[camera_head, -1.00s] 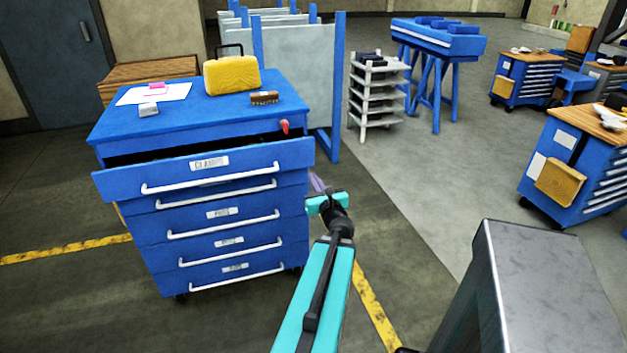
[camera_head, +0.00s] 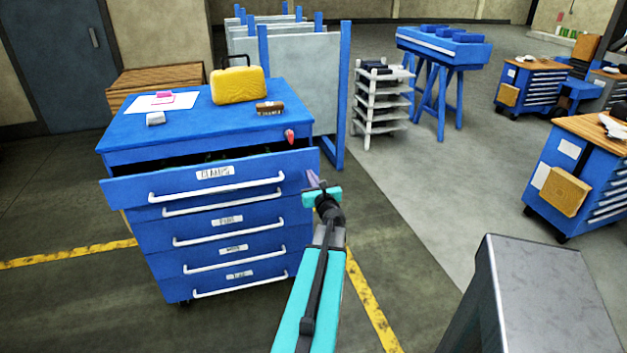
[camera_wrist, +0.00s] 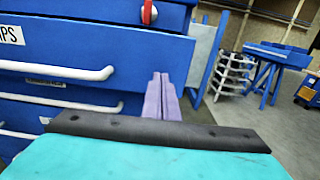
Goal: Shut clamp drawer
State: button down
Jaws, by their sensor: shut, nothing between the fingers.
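The clamp drawer (camera_head: 135,189) is the top labelled drawer of a blue cabinet (camera_head: 203,128). It stands partly pulled out, with a dark gap behind its front, and its label reads CLAMPS. Its white handle (camera_head: 217,187) runs across the front; the handle's right end also shows in the wrist view (camera_wrist: 60,70). My gripper (camera_head: 314,180) is at the right end of the drawer front in the head view. In the wrist view its purple fingers (camera_wrist: 162,98) are together and empty, to the right of the handle. I cannot tell whether they touch the drawer.
A yellow case (camera_head: 238,86), a brush (camera_head: 270,108) and a paper sheet (camera_head: 160,103) lie on the cabinet top. A red knob (camera_head: 290,136) is at its right front. A white shelf rack (camera_head: 381,100) stands behind right.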

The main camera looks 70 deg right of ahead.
aim_at(306, 166)
jog(key=shift+p+x, duration=0.65)
jog(key=shift+x, duration=1.25)
jog(key=b+x, duration=0.4)
jog(key=x, duration=0.4)
jog(key=shift+w+d+f, duration=0.15)
jog(key=shift+d, duration=0.2)
jog(key=shift+w+d, duration=0.15)
jog(key=shift+d, duration=0.05)
jog(key=shift+r, duration=0.35)
